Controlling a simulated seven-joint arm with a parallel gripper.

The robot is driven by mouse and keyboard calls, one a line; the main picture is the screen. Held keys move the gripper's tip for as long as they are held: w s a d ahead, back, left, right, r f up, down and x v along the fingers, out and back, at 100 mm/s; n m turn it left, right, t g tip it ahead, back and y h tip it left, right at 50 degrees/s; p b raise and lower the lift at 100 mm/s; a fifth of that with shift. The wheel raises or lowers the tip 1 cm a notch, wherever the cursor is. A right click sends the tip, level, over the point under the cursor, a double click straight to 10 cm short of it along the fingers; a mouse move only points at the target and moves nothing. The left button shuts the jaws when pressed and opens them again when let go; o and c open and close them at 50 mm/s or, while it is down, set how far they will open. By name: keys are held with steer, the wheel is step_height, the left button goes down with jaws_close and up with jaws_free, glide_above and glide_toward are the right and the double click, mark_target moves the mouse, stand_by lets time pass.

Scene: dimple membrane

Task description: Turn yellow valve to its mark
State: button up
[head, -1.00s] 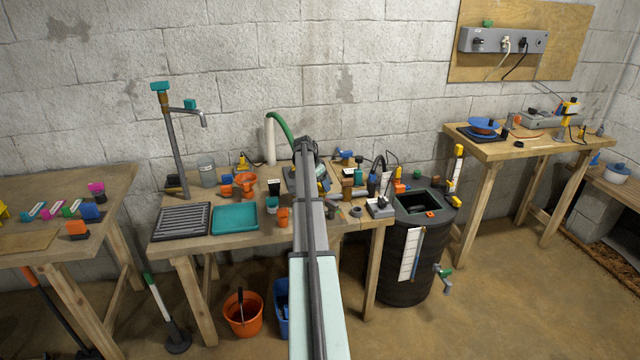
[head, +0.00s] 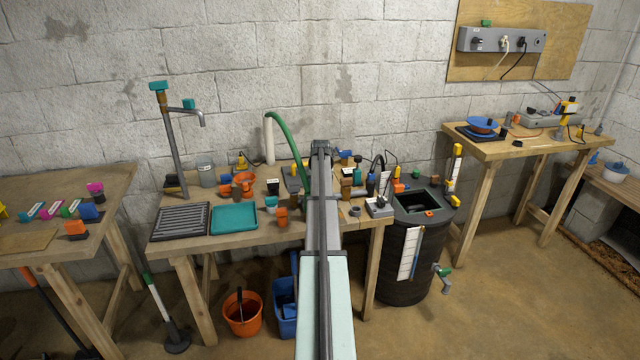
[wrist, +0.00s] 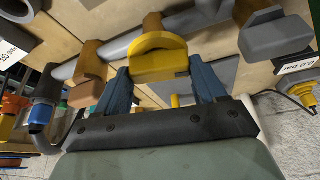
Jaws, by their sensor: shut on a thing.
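In the wrist view the yellow valve (wrist: 158,55) has a thick rounded handle and sits on a grey pipe (wrist: 120,48) between wooden blocks. My gripper (wrist: 160,70) has blue fingers, one on each side of the yellow handle, and is shut on it. The lower part of the handle is between the fingers. I cannot make out a mark for the valve. In the head view my arm covers the valve and the gripper.
A grey block-shaped part (wrist: 276,36) and a white label reading "0.0 bar" (wrist: 298,64) are right of the valve. In the head view, a teal tray (head: 234,220) and a black barrel (head: 395,265) flank my arm; the bench is crowded.

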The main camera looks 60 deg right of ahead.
steer(key=shift+n+y, duration=0.3)
steer(key=shift+n, duration=0.9)
steer(key=shift+t, duration=0.4)
steer(key=o, duration=1)
steer(key=shift+o, duration=0.2)
steer(key=v, duration=1.4)
steer(key=shift+d+f, duration=0.1)
